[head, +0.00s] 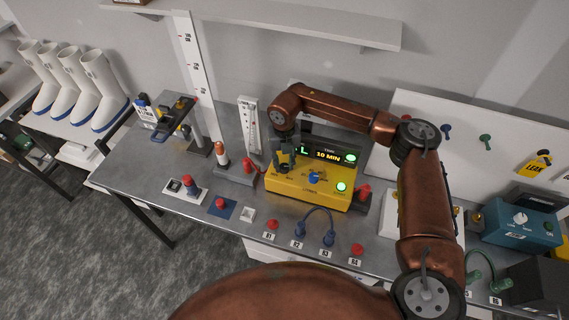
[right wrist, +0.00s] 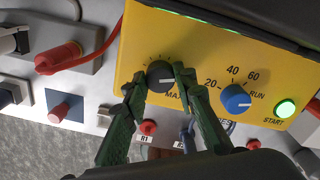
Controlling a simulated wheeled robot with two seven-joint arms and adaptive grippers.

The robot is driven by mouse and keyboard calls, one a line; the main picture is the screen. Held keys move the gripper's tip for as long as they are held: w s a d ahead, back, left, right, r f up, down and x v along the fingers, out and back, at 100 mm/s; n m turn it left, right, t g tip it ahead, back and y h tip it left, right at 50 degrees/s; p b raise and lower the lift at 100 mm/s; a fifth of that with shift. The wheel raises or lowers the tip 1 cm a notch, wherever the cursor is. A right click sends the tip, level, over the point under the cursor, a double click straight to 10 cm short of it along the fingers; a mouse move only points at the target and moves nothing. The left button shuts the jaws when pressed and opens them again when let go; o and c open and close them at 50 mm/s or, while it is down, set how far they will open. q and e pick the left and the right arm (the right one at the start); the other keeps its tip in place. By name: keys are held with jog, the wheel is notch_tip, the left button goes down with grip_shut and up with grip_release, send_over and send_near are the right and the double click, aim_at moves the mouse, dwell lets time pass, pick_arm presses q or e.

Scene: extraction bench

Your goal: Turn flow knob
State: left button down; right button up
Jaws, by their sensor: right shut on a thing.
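A yellow control box (head: 283,186) with a lit display reading 10 MIN stands on the grey bench. In the right wrist view, a black knob (right wrist: 160,74) sits on the yellow panel (right wrist: 195,40), its white pointer mark toward the right and its label partly hidden. My right gripper (head: 284,160) is over the box's left part. In the right wrist view its two green fingers (right wrist: 160,82) are shut on the black knob from both sides. A blue knob (right wrist: 236,98) with a number scale and RUN beside it is right of the fingers. My left gripper is not in view.
A lit green START button (right wrist: 285,108) is right of the blue knob. A red-capped fitting (right wrist: 62,57) and a red button (right wrist: 60,107) lie to the left. A blue cable (head: 318,211) loops in front of the box. A teal box (head: 515,228) stands at the right.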

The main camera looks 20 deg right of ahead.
aim_at(284, 166)
dwell(0.4)
jog(key=o, duration=1.2)
jog(key=shift+c, duration=0.2)
notch_tip(284, 166, up, 12)
